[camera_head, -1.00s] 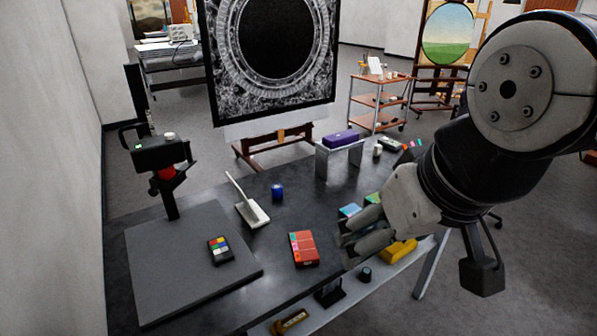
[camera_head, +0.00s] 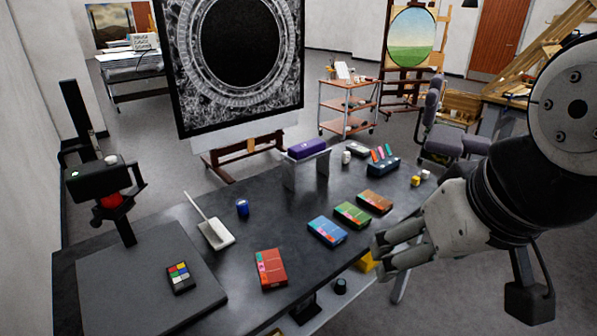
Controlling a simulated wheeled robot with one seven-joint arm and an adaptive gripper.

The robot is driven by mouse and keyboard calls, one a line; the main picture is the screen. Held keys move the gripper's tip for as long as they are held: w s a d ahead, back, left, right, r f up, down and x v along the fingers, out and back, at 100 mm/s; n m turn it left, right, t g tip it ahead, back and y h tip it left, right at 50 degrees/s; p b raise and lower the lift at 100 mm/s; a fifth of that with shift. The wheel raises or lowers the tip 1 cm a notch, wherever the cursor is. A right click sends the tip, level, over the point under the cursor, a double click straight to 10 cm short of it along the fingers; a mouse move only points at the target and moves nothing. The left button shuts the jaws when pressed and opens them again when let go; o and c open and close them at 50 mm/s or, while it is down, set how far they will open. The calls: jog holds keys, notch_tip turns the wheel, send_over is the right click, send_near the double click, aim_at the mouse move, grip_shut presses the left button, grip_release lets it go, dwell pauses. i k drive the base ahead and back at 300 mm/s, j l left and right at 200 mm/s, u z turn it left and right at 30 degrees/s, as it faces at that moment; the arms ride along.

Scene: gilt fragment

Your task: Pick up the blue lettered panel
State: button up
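A blue panel (camera_head: 326,231) lies flat on the dark table, right of centre, with pale and coloured marks on its top; its lettering is too small to read. A green panel (camera_head: 352,214) and an orange-brown panel (camera_head: 374,201) lie behind it to the right. A red panel (camera_head: 271,268) lies to its front left. My gripper (camera_head: 382,248) is to the right of the blue panel, apart from it in the picture, near the table's right front edge. Its two fingers look spread, with nothing seen between them.
The dark table (camera_head: 300,262) also bears a purple case (camera_head: 307,148) on a grey stand, a blue jar (camera_head: 242,208), a white tablet-like stand (camera_head: 214,231) and a colour chart (camera_head: 179,277). A yellow item (camera_head: 367,262) is on the shelf below.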

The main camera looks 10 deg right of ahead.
aim_at(331, 234)
jog(key=i+j+z, duration=0.1)
jog(key=i+j, duration=0.65)
